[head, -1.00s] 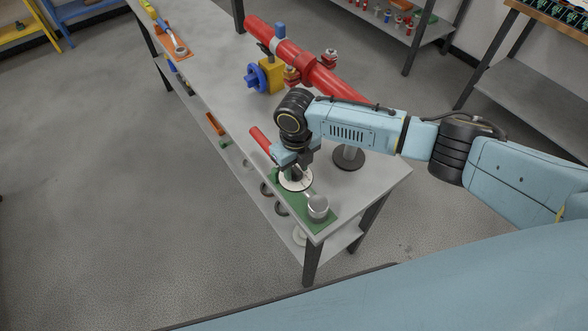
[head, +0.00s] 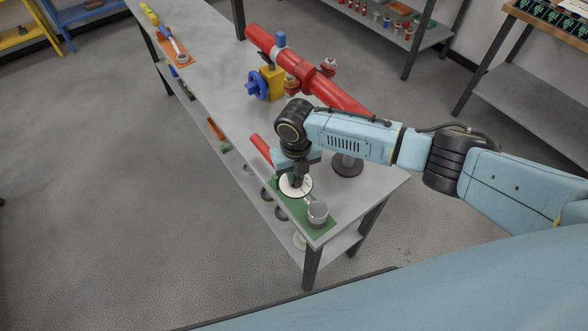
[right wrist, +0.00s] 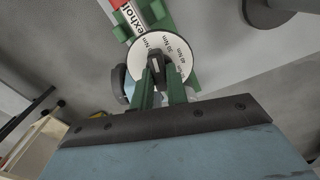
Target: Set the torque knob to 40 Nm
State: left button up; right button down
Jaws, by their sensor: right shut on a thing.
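The torque tool lies on a green mat (head: 325,228) at the near end of the bench. Its red handle (head: 262,147) points away to the left, and a silver round head (head: 317,212) sits at the near end. Its white dial (head: 290,190) is partly hidden under my right gripper (head: 298,183). In the right wrist view the white dial (right wrist: 176,43) shows several "Nm" marks, and my right gripper (right wrist: 158,75) is shut on the dark knob (right wrist: 155,66) at its centre. I cannot read which value the knob points to. My left gripper is not in view.
A red pipe (head: 335,95) with a yellow valve body (head: 272,82) and blue handwheel (head: 257,86) lies farther along the bench. A round-based stand (head: 347,167) is close right of my right gripper. An orange mat (head: 178,50) holds another tool at the far end.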

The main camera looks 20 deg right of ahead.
dwell(0.3)
jog(key=shift+m, duration=0.3)
jog(key=shift+r+m+p, duration=0.1)
jog(key=shift+m+p, duration=0.75)
jog(key=shift+m, duration=0.85)
